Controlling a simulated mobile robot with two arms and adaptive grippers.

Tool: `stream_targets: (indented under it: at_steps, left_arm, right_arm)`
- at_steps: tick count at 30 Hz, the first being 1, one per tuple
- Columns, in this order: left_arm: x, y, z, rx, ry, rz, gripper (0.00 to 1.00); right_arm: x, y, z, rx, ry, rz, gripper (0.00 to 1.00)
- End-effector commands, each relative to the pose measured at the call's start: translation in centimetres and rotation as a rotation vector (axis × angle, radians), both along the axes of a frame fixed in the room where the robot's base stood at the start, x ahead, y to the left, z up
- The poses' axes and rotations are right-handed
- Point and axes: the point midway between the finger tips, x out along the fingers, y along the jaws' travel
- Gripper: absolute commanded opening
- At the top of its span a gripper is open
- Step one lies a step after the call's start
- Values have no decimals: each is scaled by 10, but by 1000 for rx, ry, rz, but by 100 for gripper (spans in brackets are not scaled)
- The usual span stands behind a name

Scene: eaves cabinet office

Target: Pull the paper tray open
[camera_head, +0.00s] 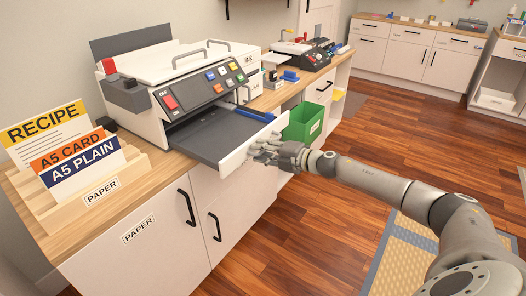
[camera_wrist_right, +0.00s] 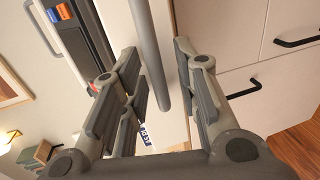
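The paper tray (camera_head: 207,138) sticks out of the front of the white printer-like machine (camera_head: 185,72). It is dark grey inside with a blue piece, and has a white front panel (camera_head: 247,149). My right gripper (camera_head: 262,150) is at that front panel in the head view, covering part of it. In the right wrist view the tray's grey bar handle (camera_wrist_right: 150,55) runs between the two fingers of my right gripper (camera_wrist_right: 158,95). The fingers are spread apart, with gaps to the bar visible on both sides. My left gripper is not in view.
A green bin (camera_head: 303,123) stands just beyond the tray. Card stands (camera_head: 70,160) and a wooden paper holder sit on the counter at left. Cabinet doors with black handles (camera_head: 187,207) are below. The wooden floor in front (camera_head: 290,235) is clear, with a mat at right.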

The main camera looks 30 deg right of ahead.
Motion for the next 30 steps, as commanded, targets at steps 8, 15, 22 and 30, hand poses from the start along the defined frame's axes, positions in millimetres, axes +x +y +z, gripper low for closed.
stream_targets:
  at_steps: [8, 15, 22, 30]
  left_arm:
    - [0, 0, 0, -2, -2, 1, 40]
    - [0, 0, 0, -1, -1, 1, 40]
    - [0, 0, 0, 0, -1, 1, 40]
    - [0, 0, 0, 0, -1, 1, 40]
  right_arm:
    - [0, 0, 0, 2, 0, 0, 32]
    - [-12, -6, 1, 3, 3, -2, 32]
    - [-35, -15, 6, 2, 4, -2, 32]
    - [-58, -24, 12, 1, 4, 0, 32]
